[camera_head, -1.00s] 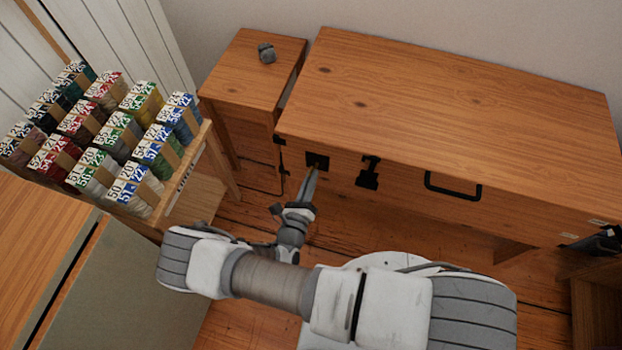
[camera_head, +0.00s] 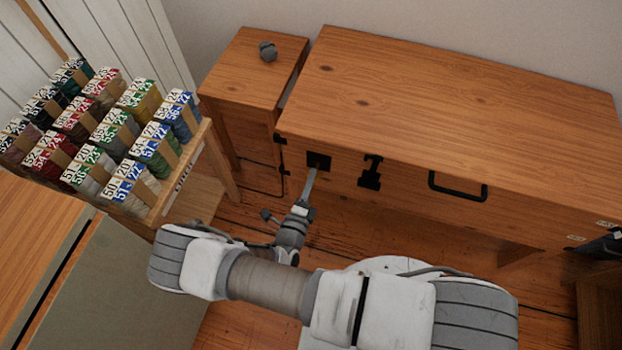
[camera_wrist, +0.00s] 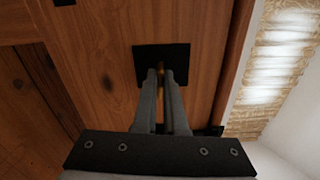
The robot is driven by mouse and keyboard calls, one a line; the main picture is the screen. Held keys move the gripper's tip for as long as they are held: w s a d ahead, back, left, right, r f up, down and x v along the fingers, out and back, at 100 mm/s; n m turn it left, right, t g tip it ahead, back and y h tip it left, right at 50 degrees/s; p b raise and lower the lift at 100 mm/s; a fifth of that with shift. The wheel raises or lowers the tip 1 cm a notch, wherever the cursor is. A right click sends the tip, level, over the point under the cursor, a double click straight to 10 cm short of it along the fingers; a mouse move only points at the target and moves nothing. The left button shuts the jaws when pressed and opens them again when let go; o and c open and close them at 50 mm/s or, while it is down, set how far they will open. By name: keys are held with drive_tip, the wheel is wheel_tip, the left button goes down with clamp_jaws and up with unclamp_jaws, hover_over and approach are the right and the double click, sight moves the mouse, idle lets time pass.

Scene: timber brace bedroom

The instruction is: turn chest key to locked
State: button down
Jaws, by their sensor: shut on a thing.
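The wooden chest (camera_head: 450,100) stands against the wall with its lid down. A black square lock plate (camera_head: 318,161) is on the left of its front face; it also shows in the wrist view (camera_wrist: 180,53). My gripper (camera_head: 312,178) points at the plate. In the wrist view my gripper (camera_wrist: 160,72) has its fingers close together at the plate, shut on the small brassy key (camera_wrist: 160,68) at the keyhole. The fingers hide most of the key, so I cannot tell its turn angle.
A black latch (camera_head: 371,172) and a black handle (camera_head: 458,187) are on the chest front. A small wooden table (camera_head: 250,75) with a grey object (camera_head: 267,51) stands left of the chest. A rack of labelled yarn bundles (camera_head: 110,135) is further left. Floor shows below the chest.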

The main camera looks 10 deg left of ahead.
drive_tip(key=shift+f+n, duration=0.1)
drive_tip(key=shift+n, duration=0.5)
drive_tip(key=shift+d, duration=0.1)
drive_tip(key=c, duration=1)
unclamp_jaws()
drive_tip(key=shift+s, duration=0.1)
drive_tip(key=s+p, duration=0.1)
drive_tip(key=s, duration=0.4)
drive_tip(key=s+a+p, duration=0.1)
drive_tip(key=s, duration=0.5)
drive_tip(key=s+p, duration=0.1)
drive_tip(key=s, duration=0.5)
drive_tip(key=shift+s+a, duration=0.1)
drive_tip(key=shift+a, duration=0.15)
